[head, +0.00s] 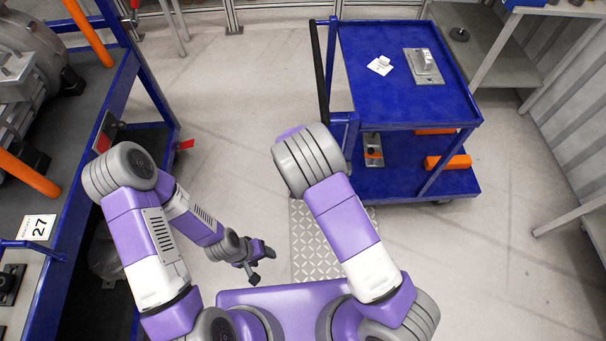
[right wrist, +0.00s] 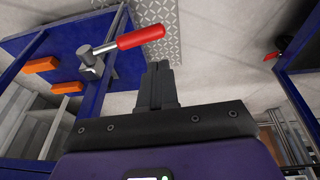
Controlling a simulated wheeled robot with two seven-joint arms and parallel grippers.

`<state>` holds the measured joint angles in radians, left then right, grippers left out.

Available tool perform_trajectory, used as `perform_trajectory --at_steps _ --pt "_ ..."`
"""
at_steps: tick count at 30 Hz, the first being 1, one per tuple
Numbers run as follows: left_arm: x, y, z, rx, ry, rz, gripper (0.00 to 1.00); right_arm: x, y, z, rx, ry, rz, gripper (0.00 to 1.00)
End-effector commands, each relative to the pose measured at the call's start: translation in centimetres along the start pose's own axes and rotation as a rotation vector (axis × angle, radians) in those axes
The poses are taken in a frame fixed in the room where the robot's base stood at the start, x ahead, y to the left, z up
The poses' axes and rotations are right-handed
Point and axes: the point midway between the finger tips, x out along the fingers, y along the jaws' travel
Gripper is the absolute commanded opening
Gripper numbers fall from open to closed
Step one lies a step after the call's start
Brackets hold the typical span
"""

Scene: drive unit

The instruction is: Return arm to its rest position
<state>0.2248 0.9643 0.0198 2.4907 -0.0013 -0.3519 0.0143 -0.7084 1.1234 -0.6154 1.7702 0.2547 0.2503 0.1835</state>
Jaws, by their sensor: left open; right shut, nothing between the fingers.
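My left arm (head: 137,225), purple, white and grey, is bent, and its forearm reaches down over the floor. My left gripper (head: 262,264) is small and dark, with its fingers apart and nothing between them. My right arm (head: 343,230) is raised in front of the trolley, with its grey elbow-like joint nearest to it. The right gripper is hidden behind that arm in the head view. In the right wrist view the dark fingers of my right gripper (right wrist: 158,82) are together and empty.
A blue trolley (head: 375,40) at the upper right carries a metal part (head: 424,66) and a white piece (head: 380,66). Orange blocks (head: 448,162) lie on its lower shelf. A blue-framed bench (head: 75,185) stands left. A red-handled clamp (right wrist: 140,37) appears close beyond the right fingers.

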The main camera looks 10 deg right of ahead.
Motion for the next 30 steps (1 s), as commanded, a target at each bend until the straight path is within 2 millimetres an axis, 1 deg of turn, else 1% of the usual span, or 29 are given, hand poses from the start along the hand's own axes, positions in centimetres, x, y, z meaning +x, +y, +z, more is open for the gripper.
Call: perform_trajectory --at_steps 4,18,21,23,26,27,29,30 --pt "-0.1 0.0 0.0 0.0 0.0 0.0 0.58 -0.4 0.0 0.0 0.001 -0.001 0.001 0.0" --pt "-0.1 0.0 0.0 0.0 0.0 0.0 0.58 -0.4 -0.1 0.0 0.001 0.0 0.0 0.0" --pt "-0.1 0.0 0.0 0.0 0.0 0.0 0.58 -0.1 0.3 0.4 0.006 -0.009 -0.001 0.0" --pt "-0.1 0.0 0.0 0.0 0.0 0.0 0.58 0.6 1.1 1.3 0.016 -0.028 -0.004 0.0" --pt "-0.1 0.0 0.0 0.0 0.0 0.0 0.58 2.3 3.2 4.4 0.044 -0.084 -0.019 0.0" --pt "-0.1 0.0 0.0 0.0 0.0 0.0 0.58 3.1 4.2 6.1 0.059 -0.113 -0.031 0.0" --pt "-0.1 0.0 0.0 0.0 0.0 0.0 0.58 4.0 5.5 9.0 0.081 -0.157 -0.056 0.0" --pt "-0.1 0.0 0.0 0.0 0.0 0.0 0.58 4.4 6.1 11.0 0.097 -0.184 -0.078 0.0"
